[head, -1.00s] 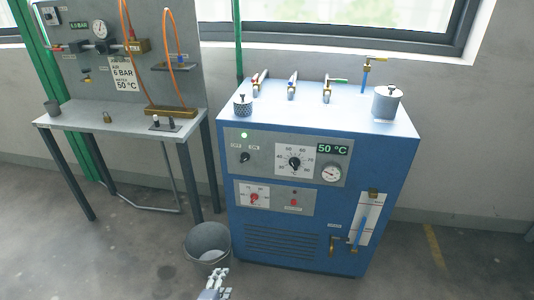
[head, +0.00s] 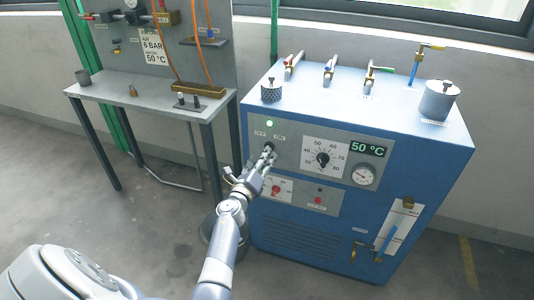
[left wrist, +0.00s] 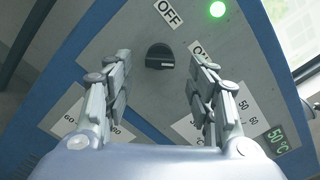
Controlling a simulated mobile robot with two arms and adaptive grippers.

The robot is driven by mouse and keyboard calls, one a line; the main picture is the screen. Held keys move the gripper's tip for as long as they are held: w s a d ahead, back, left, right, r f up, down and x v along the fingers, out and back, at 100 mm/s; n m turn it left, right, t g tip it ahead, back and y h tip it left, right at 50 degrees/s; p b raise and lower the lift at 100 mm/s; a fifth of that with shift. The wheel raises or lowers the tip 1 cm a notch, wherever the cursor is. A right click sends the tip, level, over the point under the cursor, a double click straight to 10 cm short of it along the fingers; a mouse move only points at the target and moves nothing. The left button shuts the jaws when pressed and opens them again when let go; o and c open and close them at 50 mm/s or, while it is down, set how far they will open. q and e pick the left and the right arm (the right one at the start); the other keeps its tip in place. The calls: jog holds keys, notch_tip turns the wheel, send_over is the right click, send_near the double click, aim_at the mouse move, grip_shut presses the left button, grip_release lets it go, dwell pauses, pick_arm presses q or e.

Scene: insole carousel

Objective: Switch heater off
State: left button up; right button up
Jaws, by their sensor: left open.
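The heater is a blue cabinet (head: 330,245) with a grey control panel and a 50 °C display (head: 367,149). A black rotary knob (left wrist: 160,57) sits between the OFF label (left wrist: 168,13) and the partly hidden ON label (left wrist: 199,50). A round green lamp (head: 269,124) above it is lit; it also shows in the left wrist view (left wrist: 217,9). My left gripper (head: 266,155) is in front of the panel at the knob. In the left wrist view its open fingers (left wrist: 159,68) are either side of the knob, apart from it. My right gripper is not in view.
A temperature dial (head: 323,159) and a gauge (head: 363,175) are right of my gripper. A lower panel has a red knob (head: 276,190). Valves and a metal pot (head: 439,102) stand on top. A grey table (head: 140,97) is left; a bucket (head: 211,240) is partly behind my arm.

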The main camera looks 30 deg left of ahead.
pick_arm(q)
jog(key=shift+b+x, duration=0.45)
jog(key=shift+x, duration=1.85)
jog(key=shift+c, duration=0.6)
jog(key=c, duration=0.9)
